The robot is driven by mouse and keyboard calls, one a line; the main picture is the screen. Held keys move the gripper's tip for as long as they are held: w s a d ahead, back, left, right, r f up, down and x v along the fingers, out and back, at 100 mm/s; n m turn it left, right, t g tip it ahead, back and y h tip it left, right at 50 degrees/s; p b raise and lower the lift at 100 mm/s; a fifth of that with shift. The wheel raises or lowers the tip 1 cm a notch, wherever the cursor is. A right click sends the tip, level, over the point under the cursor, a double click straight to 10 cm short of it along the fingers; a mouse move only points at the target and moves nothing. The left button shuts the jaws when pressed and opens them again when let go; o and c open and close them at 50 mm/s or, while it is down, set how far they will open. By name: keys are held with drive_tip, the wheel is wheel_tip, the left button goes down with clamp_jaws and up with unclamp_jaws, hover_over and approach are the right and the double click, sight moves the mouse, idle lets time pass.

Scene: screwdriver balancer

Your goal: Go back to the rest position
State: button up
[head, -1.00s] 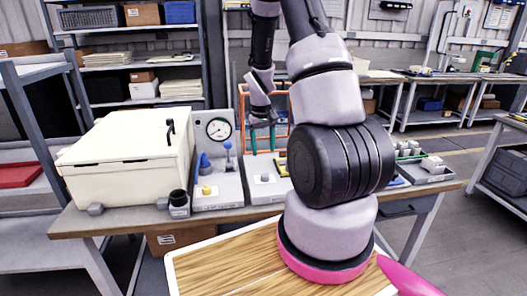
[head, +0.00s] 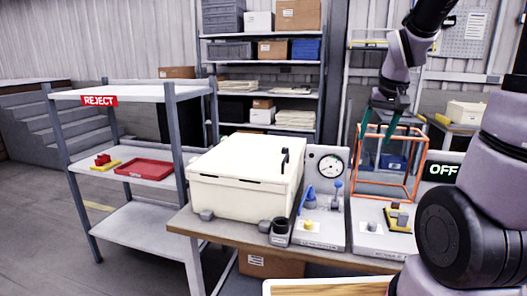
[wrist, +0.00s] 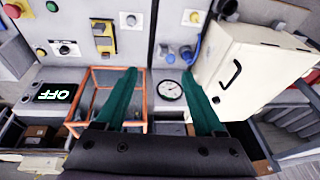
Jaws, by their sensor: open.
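My gripper (head: 376,140) is open, its two dark green fingers spread and empty. In the head view it hangs in front of or over the orange wire frame (head: 417,165); the exact depth cannot be told. In the wrist view my gripper (wrist: 160,75) points down at the bench, with one finger overlapping the orange frame (wrist: 68,128) and the other near the cream box. No object is between the fingers. Part of my arm covers the right of the head view.
The cream lidded box (head: 243,173) stands left of the gauge panel (head: 312,228). The wrist view shows the black OFF display (wrist: 56,93) beside the orange frame. A REJECT rack (head: 125,94) holds a red tray (head: 143,168). Open floor lies at the far left.

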drive_tip(key=s+a+r+m+t+y, duration=0.1)
drive_tip(key=s+a+r+t, duration=0.2)
drive_tip(key=s+a+r, duration=0.3)
drive_tip(key=s+r, duration=0.5)
drive_tip(key=s, duration=0.3)
drive_tip(key=shift+r+t+y, duration=0.25)
drive_tip(key=shift+t+y, duration=0.05)
